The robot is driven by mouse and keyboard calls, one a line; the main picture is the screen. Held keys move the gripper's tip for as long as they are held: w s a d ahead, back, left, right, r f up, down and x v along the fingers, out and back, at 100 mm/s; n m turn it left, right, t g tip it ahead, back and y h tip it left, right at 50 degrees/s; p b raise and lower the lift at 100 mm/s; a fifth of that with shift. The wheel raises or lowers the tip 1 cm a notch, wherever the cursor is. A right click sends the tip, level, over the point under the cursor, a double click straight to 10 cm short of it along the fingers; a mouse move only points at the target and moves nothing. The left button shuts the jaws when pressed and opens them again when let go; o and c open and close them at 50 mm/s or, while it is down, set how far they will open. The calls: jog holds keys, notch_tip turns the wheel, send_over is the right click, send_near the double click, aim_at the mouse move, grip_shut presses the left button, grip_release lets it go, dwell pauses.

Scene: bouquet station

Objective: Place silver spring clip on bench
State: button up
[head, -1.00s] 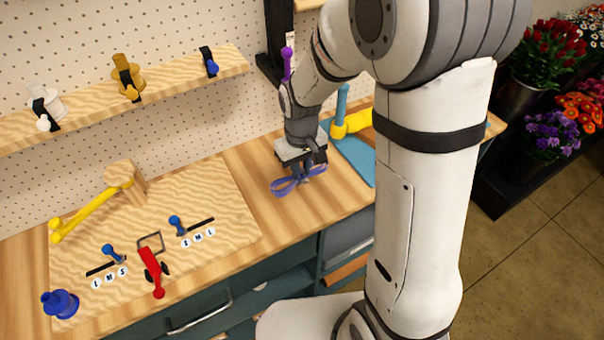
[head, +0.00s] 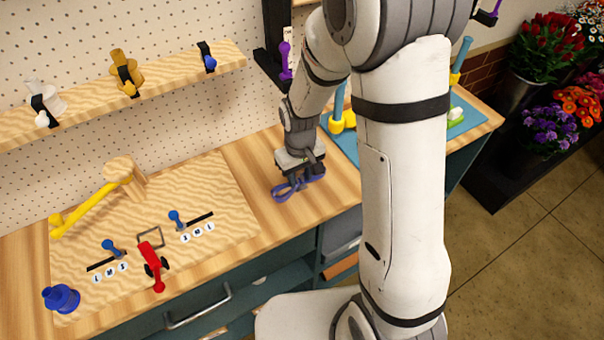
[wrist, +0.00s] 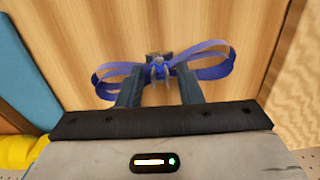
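My gripper (head: 299,176) points down just above the bench (head: 345,190), right of the patterned board. In the wrist view its two dark fingers (wrist: 160,82) stand a little apart, with a small silver-grey clip (wrist: 160,58) between their tips. A blue-purple ribbon bow (wrist: 215,68) is at the clip, its loops spreading to both sides. The bow also shows under my gripper in the head view (head: 283,193). The clip is mostly hidden there. Whether the bow touches the wood is not clear.
Left is the patterned board (head: 215,195) with a red tool (head: 152,266), blue levers, a yellow-handled mallet (head: 90,208) and a blue stepped piece (head: 61,298). A blue mat (head: 345,145) lies to the right. A shelf (head: 165,90) with clips runs above. Bare bench surrounds my gripper.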

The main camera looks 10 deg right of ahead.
aim_at(300, 177)
jog(key=shift+o, duration=0.5)
jog(key=shift+r, duration=0.15)
jog(key=shift+w+r, duration=0.1)
jog(key=shift+r, duration=0.1)
notch_tip(300, 177, up, 11)
jog(key=b, duration=0.1)
jog(key=s+d+r+m+t, duration=0.1)
jog(key=s+d+r+m, duration=0.1)
jog(key=s+d+r, duration=0.2)
jog(key=s+d+r+m+t, duration=0.2)
jog(key=s+d, duration=0.3)
jog(key=s, duration=0.6)
jog(key=shift+r+m, duration=0.3)
jog(key=shift+r, duration=0.55)
